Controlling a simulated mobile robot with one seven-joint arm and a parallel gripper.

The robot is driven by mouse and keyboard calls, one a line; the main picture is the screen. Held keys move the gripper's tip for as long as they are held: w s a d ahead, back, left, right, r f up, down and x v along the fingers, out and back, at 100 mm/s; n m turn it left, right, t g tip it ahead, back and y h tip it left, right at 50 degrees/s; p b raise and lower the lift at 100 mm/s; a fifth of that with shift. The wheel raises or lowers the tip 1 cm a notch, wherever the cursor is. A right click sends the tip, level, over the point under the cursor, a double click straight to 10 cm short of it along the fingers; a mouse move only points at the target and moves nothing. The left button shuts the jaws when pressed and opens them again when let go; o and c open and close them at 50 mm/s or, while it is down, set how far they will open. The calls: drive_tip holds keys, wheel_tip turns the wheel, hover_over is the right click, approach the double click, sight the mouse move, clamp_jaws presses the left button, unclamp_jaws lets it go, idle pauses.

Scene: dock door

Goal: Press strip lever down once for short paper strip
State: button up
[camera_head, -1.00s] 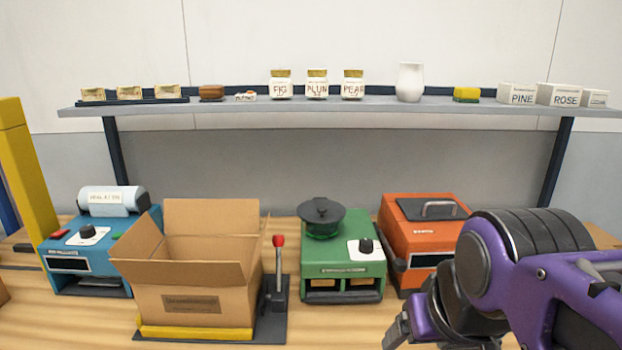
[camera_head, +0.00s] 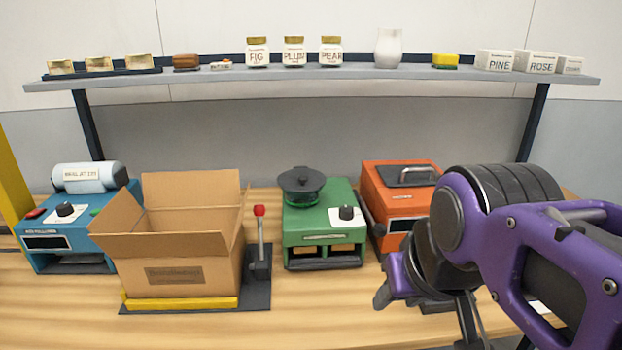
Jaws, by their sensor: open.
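A lever (camera_head: 260,240) with a red knob on a grey upright stem stands just right of the open cardboard box, on a dark base plate (camera_head: 258,292). No paper strip shows clearly. My gripper (camera_head: 425,312) is at the lower right, well right of the red-knobbed lever and touching nothing that I can see. Its jaws are open and empty, partly hidden by my purple arm.
The cardboard box (camera_head: 180,271) stands between the blue machine and the lever. A green machine (camera_head: 323,222) stands right of the lever. An orange machine (camera_head: 400,186) is partly behind my arm. A shelf (camera_head: 320,75) with jars and boxes runs behind. The front of the bench is clear.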

clamp_jaws()
idle(1.4)
